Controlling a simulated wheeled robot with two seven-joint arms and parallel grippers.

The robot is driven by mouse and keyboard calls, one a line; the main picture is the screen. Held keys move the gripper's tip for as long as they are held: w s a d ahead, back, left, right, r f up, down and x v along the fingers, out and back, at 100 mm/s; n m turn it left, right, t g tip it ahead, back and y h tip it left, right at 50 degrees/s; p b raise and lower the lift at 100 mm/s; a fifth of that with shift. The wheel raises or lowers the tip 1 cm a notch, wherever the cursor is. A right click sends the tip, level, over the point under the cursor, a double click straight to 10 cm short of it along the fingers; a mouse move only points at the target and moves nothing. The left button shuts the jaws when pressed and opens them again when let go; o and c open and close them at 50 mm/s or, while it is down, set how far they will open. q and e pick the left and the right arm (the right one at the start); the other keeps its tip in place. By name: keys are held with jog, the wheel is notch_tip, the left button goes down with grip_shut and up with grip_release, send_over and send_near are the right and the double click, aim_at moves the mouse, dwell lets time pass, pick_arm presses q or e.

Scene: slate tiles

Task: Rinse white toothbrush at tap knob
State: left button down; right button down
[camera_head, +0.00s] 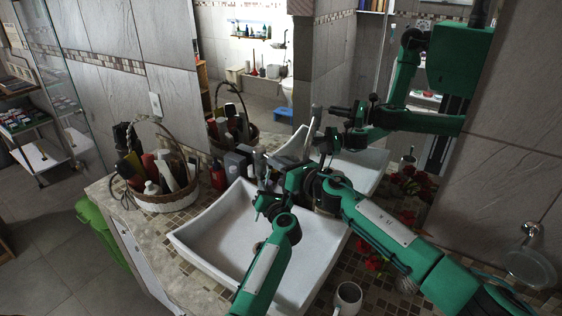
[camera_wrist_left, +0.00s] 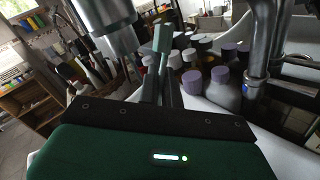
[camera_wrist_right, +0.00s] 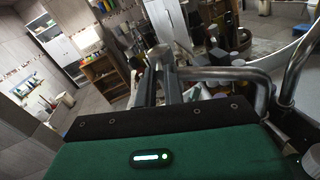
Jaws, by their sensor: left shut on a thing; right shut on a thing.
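My left gripper (camera_head: 264,199) is the lower one, over the white basin (camera_head: 212,232). In the left wrist view its fingers (camera_wrist_left: 161,82) are shut on the white toothbrush (camera_wrist_left: 162,40), which looks pale grey and sticks up beyond the fingertips. A metal tap spout end (camera_wrist_left: 106,28) is close to the left of the brush. I cannot tell whether water runs. My right gripper (camera_head: 283,178) is at the back of the basin. In the right wrist view its fingers (camera_wrist_right: 160,84) are shut on the metal tap knob (camera_wrist_right: 160,56), with a curved metal pipe (camera_wrist_right: 225,76) beside it.
A mug (camera_head: 347,298) and red flowers (camera_head: 371,262) are on the tiled counter at right. A mirror stands behind the basin.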

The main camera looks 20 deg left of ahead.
jog(key=shift+s+a+m+t+h, duration=0.15)
jog(key=shift+s+m+t+h, duration=0.2)
jog(key=shift+m+t, duration=0.25)
jog(key=c, duration=1.5)
grip_release()
jog(key=v, duration=1.2)
jog(key=shift+f, duration=0.15)
